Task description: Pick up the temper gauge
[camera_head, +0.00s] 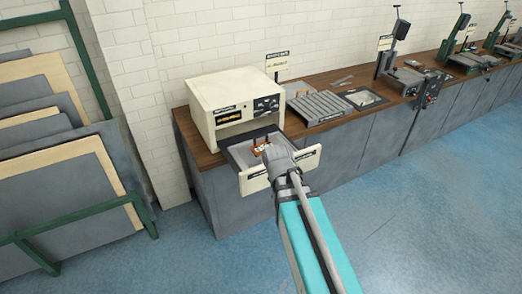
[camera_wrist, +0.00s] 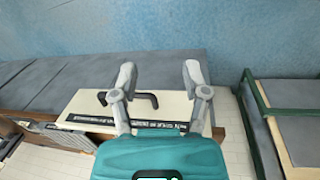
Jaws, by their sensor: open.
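I cannot pick out the temper gauge for certain. A small orange and white item (camera_head: 259,147) lies in the open drawer (camera_head: 237,157) of a cream cabinet, too small to identify. My gripper (camera_wrist: 159,74) is open, with two grey fingers spread and nothing between them. In the head view my gripper is over the drawer's front part, close to the small item, and hides some of the drawer.
The cream cabinet (camera_head: 205,101) stands on a wood-topped bench (camera_head: 312,80) against a white brick wall. Slotted plates, a tray (camera_head: 362,98) and machines stand to the right. A green rack (camera_head: 75,222) with panels is at left. Blue floor (camera_head: 430,200) in front is clear.

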